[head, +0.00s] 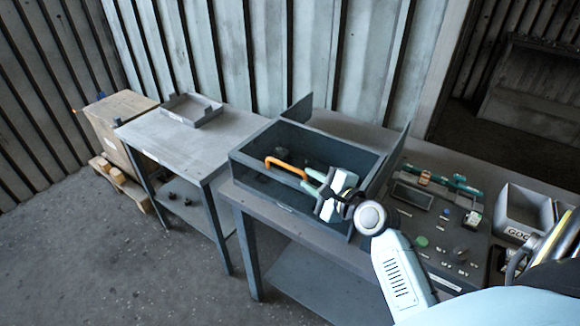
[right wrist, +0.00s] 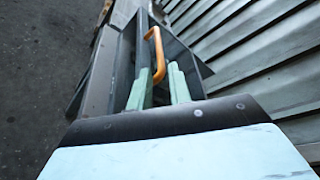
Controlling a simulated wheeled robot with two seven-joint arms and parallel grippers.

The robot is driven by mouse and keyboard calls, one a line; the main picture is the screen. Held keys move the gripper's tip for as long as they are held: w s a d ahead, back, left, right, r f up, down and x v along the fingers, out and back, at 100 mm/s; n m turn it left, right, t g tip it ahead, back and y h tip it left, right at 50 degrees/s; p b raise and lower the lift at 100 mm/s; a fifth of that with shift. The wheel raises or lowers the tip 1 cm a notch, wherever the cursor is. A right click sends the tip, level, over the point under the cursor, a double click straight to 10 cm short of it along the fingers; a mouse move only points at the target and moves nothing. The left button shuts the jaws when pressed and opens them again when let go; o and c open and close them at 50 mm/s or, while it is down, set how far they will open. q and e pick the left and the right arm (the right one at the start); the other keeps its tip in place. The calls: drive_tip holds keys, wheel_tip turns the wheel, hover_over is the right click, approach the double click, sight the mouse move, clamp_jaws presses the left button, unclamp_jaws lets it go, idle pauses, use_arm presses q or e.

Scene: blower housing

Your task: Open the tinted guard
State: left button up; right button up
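The tinted guard (head: 262,160) is a dark, see-through cover over the grey box-like housing (head: 285,196); it appears down, with dim shapes beneath it. Its orange handle (head: 287,168) stands toward the left side and shows in the right wrist view (right wrist: 157,55). My right gripper (head: 319,184) is just right of the handle in the head view. In the right wrist view its green fingers (right wrist: 162,88) are apart, with the handle beyond and between them; I cannot tell whether they touch it. My left gripper is not in view.
Upright grey plates stand at the housing's back and right. A control panel (head: 425,215) with buttons and a grey bin (head: 524,213) are to the right. A side table (head: 180,139) with a shallow tray (head: 192,107) is at left, beside a brown crate (head: 110,116).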

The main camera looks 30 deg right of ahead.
sight(295, 171)
drive_tip(key=x, duration=0.9)
clamp_jaws()
